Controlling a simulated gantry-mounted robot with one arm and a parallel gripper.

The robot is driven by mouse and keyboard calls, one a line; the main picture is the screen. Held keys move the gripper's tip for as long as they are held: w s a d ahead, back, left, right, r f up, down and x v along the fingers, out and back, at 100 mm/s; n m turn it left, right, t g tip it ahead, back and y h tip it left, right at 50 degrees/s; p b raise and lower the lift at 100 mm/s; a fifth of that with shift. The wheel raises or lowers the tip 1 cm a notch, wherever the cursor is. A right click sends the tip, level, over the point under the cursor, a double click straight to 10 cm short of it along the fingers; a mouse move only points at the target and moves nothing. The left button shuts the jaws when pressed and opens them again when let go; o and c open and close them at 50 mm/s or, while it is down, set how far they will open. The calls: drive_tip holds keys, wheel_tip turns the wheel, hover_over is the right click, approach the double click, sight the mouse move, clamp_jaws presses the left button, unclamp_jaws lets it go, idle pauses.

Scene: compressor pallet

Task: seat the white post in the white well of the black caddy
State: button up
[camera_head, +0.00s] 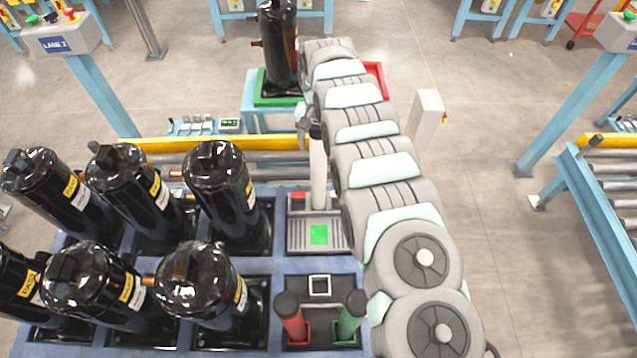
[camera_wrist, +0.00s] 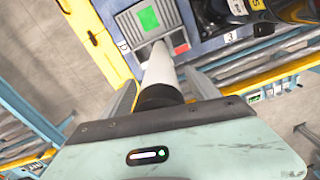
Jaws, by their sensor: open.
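The white post (camera_head: 318,175), with a black top, stands upright at the back of a grey ribbed holder (camera_head: 299,238). The wrist view also shows the white post (camera_wrist: 161,70) and its black top. My gripper (camera_wrist: 162,86) is open, with one finger on either side of the post near its black top; I cannot tell whether they touch it. In the head view my arm partly hides the gripper. The black caddy (camera_head: 292,283) is at the front, with an empty-looking white square well (camera_head: 319,287) at its back. A red post (camera_head: 291,318) and a green post (camera_head: 351,316) stand in the caddy.
Several black compressors (camera_head: 216,180) stand in the blue pallet (camera_head: 270,263) left of the holder and caddy. A yellow rail (camera_head: 220,144) and rollers run behind. Another compressor (camera_head: 279,50) stands on a green tray (camera_head: 265,99) at the back.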

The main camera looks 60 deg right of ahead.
drive_tip(key=shift+c, duration=0.2)
clamp_jaws()
idle(0.5)
